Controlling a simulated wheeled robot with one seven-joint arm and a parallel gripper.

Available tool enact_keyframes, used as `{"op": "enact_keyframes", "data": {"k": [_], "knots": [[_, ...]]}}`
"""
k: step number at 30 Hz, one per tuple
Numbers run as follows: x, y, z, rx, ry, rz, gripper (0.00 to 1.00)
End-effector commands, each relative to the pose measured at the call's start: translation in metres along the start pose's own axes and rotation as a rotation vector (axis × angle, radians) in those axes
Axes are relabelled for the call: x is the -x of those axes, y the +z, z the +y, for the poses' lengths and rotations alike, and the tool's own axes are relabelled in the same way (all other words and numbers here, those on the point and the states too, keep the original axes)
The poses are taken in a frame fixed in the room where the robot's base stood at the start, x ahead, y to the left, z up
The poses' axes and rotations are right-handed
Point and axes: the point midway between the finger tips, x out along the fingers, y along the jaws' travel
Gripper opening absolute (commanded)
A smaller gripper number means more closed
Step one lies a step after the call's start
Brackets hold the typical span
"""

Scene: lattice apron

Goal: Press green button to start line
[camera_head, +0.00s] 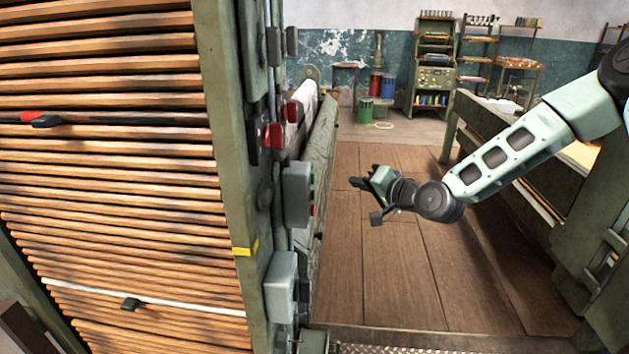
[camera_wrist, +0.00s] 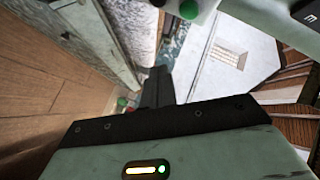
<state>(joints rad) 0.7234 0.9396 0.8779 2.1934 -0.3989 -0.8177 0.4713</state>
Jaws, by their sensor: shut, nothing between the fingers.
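Grey control boxes sit on the edge of the green machine frame; the upper one (camera_head: 297,195) shows a thin sliver of green and red on its right face in the head view. In the wrist view a round green button (camera_wrist: 189,9) stands out from a pale box at the top edge, partly cut off. My gripper (camera_head: 357,183) is shut and empty, to the right of the control boxes, with a clear gap. Its dark fingers (camera_wrist: 158,82) show closed together in the wrist view.
A slatted wooden stack (camera_head: 110,170) in the frame fills the left. A red-handled switch (camera_head: 272,136) is above the boxes. A wooden floor aisle (camera_head: 390,270) is clear below my arm. A bench (camera_head: 500,150) stands at right, shelves (camera_head: 434,65) and drums (camera_head: 377,85) at the back.

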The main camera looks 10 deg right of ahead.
Motion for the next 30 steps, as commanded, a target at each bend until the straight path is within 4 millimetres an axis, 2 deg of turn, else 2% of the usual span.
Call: {"op": "enact_keyframes", "data": {"k": [12, 19, 30], "knots": [[-0.038, 0.029, -0.028, 0.002, -0.001, -0.001, 0.00], [-0.046, 0.034, -0.033, 0.001, 0.000, -0.001, 0.00], [-0.046, 0.034, -0.034, 0.001, 0.001, 0.000, 0.00]]}}
